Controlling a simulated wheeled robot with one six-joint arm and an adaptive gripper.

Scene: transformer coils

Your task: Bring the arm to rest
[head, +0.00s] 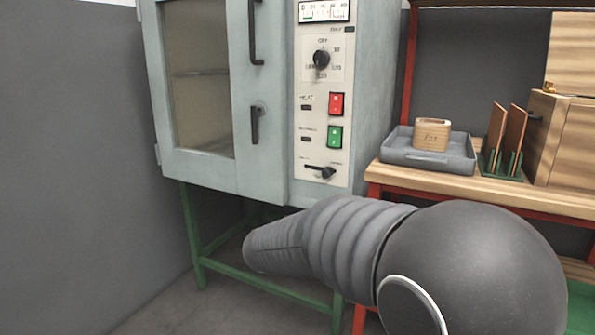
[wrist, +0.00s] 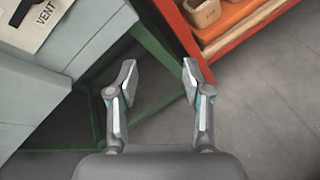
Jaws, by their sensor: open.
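My gripper (wrist: 156,78) shows in the wrist view with its two fingers spread apart and nothing between them. It hangs over the floor, in front of the oven's green stand and the red-framed bench. In the head view my arm crosses the lower middle and right, reaching left below the oven; the gripper itself does not show there.
A grey-green oven (head: 190,174) with its door closed stands on a green stand (head: 192,235). A green rack (head: 495,165) holds two brown boards (head: 513,140). Bare floor (wrist: 265,110) lies below.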

